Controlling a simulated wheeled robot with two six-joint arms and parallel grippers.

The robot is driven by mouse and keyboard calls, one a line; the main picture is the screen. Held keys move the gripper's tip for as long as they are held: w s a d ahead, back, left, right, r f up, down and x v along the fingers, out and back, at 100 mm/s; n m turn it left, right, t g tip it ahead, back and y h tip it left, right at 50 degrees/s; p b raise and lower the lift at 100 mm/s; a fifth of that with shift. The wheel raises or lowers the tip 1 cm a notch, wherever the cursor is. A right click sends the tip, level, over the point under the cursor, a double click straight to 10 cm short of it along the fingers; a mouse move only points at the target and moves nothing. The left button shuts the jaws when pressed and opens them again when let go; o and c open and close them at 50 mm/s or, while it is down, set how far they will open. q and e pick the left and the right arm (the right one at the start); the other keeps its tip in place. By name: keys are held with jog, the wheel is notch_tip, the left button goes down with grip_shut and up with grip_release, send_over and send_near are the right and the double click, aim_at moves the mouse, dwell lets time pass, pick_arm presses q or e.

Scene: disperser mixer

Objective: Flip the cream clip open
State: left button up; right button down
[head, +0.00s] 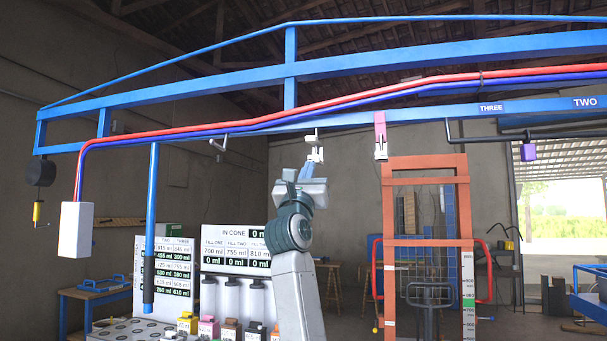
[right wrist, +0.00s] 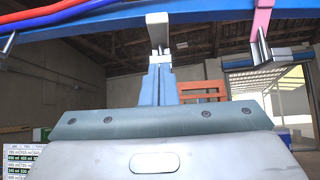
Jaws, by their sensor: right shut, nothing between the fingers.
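The cream clip (head: 312,139) hangs under the blue overhead beam, left of the pink clip (head: 380,128). In the right wrist view the cream clip (right wrist: 158,29) is straight ahead, just beyond the fingertips. My right gripper (head: 308,170) points up from below with its fingers together and empty. In the right wrist view its shut fingers (right wrist: 158,68) reach up to the clip's lower end. I cannot tell whether they touch it. My left gripper is not in view.
Red and blue hoses (head: 240,127) run along the beam (head: 200,89). A blue pipe (head: 150,230) hangs at left, and a purple clip (head: 528,151) at far right. Bottles (head: 207,327) and volume boards (head: 236,246) stand below. An orange frame (head: 389,245) stands to the right.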

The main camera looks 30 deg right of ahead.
aim_at(312, 143)
notch_tip(312, 143, up, 3)
jog(key=shift+w+d+f+p, duration=0.1)
jog(key=shift+p, duration=0.6)
jog(key=shift+a+r+p, duration=0.2)
jog(key=shift+r+p, duration=0.15)
jog(key=shift+r, duration=0.35)
jog(key=shift+d+f, duration=0.1)
jog(key=shift+d, duration=0.05)
